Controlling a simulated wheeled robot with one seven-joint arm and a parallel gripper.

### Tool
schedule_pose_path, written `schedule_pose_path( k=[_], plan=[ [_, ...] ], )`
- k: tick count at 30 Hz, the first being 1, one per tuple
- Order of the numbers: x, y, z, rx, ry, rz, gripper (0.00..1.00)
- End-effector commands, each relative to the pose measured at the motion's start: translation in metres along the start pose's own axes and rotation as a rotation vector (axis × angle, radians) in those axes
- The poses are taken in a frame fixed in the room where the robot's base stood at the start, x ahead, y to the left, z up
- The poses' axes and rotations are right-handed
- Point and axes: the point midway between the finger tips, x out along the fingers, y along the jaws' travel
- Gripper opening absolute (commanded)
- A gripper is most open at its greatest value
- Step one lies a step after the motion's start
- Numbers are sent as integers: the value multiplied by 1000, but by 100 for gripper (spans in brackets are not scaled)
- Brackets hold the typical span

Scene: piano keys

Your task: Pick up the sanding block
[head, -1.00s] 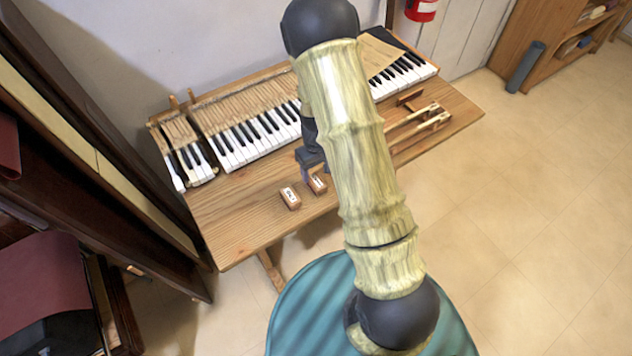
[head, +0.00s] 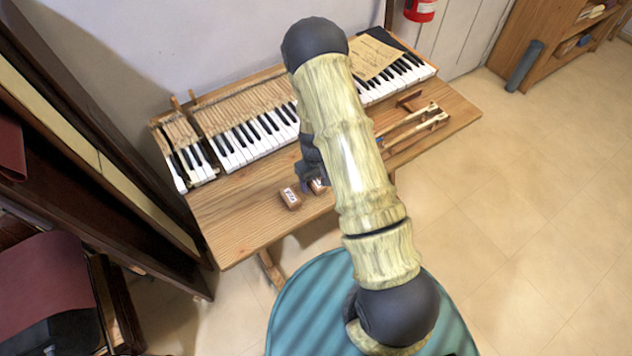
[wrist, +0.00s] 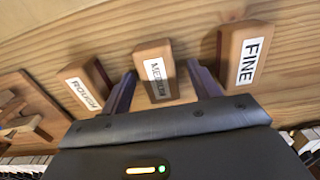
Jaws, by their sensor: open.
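Three wooden sanding blocks with white labels lie in a row on the workbench in the wrist view: the ROUGH block (wrist: 86,84) at left, the MEDIUM block (wrist: 155,72) in the middle and the FINE block (wrist: 245,55) at right. My gripper (wrist: 161,70) is open, with one finger on each side of the MEDIUM block and a gap at both sides. I cannot tell how far down the fingers reach. In the head view my gripper (head: 312,180) partly covers one block (head: 318,187); another block (head: 291,198) is clear, and the third is hidden.
The workbench (head: 240,225) has free room at its front left. A piano keyboard (head: 255,138) runs along its back. Wooden sticks (head: 415,125) lie at right, and a paper sheet (head: 372,55) rests by the keys. A wooden piece (wrist: 28,105) lies beside the ROUGH block.

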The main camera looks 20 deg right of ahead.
Motion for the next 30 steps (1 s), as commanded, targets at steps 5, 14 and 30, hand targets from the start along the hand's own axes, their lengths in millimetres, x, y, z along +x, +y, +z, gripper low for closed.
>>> schedule_pose_path(
  k=[5,14,30],
  plan=[
    [1,0,0,0,1,0,61],
    [1,0,0,0,1,0,61],
    [1,0,0,0,1,0,13]
  ],
)
